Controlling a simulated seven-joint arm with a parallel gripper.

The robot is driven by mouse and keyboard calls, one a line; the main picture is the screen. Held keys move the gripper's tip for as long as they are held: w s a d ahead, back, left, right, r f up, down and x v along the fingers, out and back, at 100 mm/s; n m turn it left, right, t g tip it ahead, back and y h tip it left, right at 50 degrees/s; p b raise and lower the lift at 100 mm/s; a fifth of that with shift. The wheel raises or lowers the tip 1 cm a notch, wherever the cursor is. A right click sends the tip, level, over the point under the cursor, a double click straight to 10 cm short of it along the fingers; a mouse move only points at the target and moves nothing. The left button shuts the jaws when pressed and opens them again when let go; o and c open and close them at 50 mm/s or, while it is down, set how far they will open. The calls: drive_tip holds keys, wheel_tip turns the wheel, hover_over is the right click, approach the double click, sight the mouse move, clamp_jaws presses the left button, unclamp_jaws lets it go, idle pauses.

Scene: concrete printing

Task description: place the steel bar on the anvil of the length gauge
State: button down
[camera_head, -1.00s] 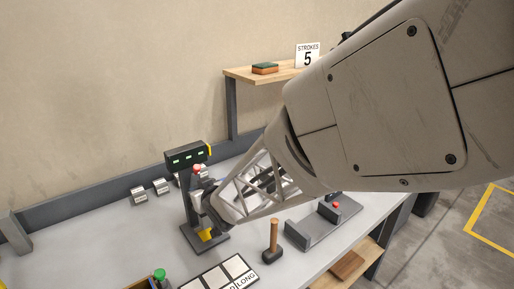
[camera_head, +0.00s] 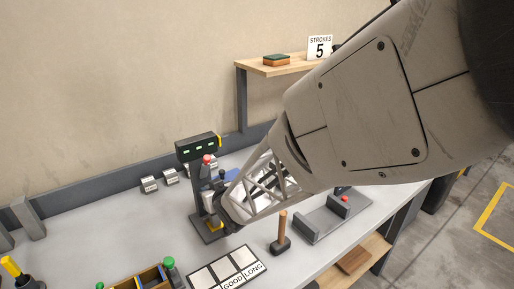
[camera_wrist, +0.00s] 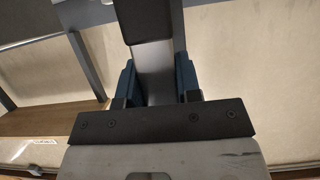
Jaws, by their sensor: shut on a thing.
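In the wrist view my gripper (camera_wrist: 157,84) has blue-sided fingers closed around a grey metal piece (camera_wrist: 154,70), which looks like the steel bar. A dark upright part lies beyond it. I cannot tell whether the bar touches the anvil.
Several short steel pieces (camera_head: 149,184) lie at the back of the bench. A hammer (camera_head: 281,235), a grey fixture (camera_head: 330,216), a sorting tray marked GOOD and LONG (camera_head: 228,268) and a wooden box (camera_head: 150,279) stand nearby. A shelf (camera_head: 275,66) is behind.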

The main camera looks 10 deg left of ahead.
drive_tip(key=c, duration=0.8)
unclamp_jaws()
drive_tip(key=shift+f, duration=0.15)
drive_tip(key=shift+r, duration=0.2)
drive_tip(key=v, duration=1.2)
drive_tip(key=s+d+r+m+g+h, duration=0.1)
drive_tip(key=d+r+m+h, duration=0.2)
drive_tip(key=d, duration=0.8)
drive_tip(key=s+d+r+m+h, duration=0.15)
drive_tip(key=d+h, duration=0.35)
drive_tip(key=d, duration=0.7)
drive_tip(key=s+d+r+m+g, duration=0.2)
drive_tip(key=s+d+g, duration=0.1)
drive_tip(key=s+d, duration=0.3)
drive_tip(key=s+d+r+m+g+h, duration=0.1)
drive_tip(key=s+d+r+m+g, duration=0.1)
drive_tip(key=s+d, duration=0.4)
drive_tip(key=s+g, duration=0.1)
drive_tip(key=s, duration=0.2)
drive_tip(key=shift+s+d+m+h, duration=0.2)
drive_tip(key=shift+d+m+h, duration=0.1)
drive_tip(key=shift+m, duration=0.05)
